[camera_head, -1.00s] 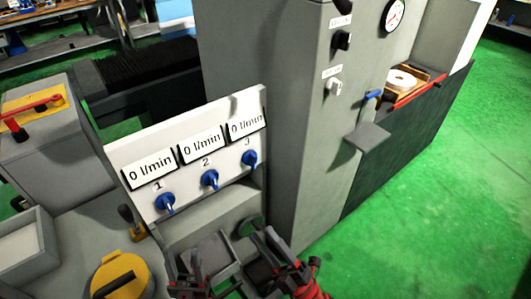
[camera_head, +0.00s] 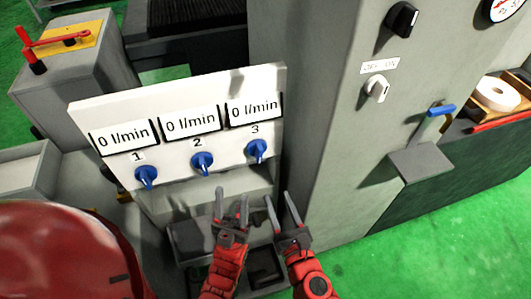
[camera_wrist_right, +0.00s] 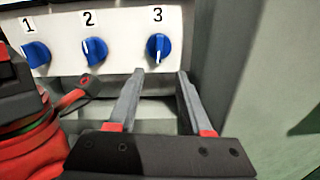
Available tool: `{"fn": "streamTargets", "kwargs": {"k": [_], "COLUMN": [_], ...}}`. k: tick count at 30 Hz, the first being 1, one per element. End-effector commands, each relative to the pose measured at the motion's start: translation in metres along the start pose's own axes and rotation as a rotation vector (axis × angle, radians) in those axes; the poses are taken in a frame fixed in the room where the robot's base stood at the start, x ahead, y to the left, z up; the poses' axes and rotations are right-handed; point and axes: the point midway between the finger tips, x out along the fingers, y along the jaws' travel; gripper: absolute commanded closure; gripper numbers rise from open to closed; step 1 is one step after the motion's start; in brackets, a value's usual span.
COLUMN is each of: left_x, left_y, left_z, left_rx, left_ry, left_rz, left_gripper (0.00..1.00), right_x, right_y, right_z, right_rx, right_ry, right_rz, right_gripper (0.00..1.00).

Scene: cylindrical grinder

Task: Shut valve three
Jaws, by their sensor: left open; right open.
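Valve three is a blue knob (camera_head: 257,150) under the number 3 and a display reading 0 l/min, on the white panel (camera_head: 225,90). In the right wrist view, valve three (camera_wrist_right: 158,47) is just beyond my fingertips, with its white mark pointing about down. Valve one (camera_head: 146,177) and valve two (camera_head: 202,163) are to its left, also under 0 l/min displays. My right gripper (camera_head: 277,196) is open and empty, below and slightly right of valve three; it also shows in the right wrist view (camera_wrist_right: 160,76). My left gripper (camera_head: 231,192) is open and empty, below the panel between valves two and three.
A tall grey cabinet (camera_head: 320,130) stands close to the right of the panel, with a black switch (camera_head: 402,18), a white switch (camera_head: 377,88) and a blue lever (camera_head: 441,110). A grey box (camera_head: 75,65) with a red handle stands behind left. My two grippers are close together.

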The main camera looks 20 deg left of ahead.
Motion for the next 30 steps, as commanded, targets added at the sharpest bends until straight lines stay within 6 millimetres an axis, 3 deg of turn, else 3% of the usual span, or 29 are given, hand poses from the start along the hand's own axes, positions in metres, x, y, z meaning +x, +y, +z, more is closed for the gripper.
{"fn": "streamTargets", "kwargs": {"k": [18, 24, 30], "left_x": [0.027, 0.029, 0.03], "left_y": [-0.001, -0.001, -0.001], "left_z": [-0.004, -0.005, -0.005], "left_rx": [0.0, 0.0, 0.0], "left_ry": [0.0, 0.0, 0.0], "left_rz": [0.0, 0.0, 0.0], "left_gripper": [0.5, 0.5, 0.5], "right_x": [0.123, 0.147, 0.156], "right_y": [0.002, 0.001, 0.001], "right_z": [0.003, 0.002, -0.001], "right_rx": [0.007, 0.006, 0.003], "right_ry": [-0.002, -0.002, 0.003], "right_rz": [0.001, 0.002, 0.002], "right_gripper": [0.5, 0.5, 0.5]}}
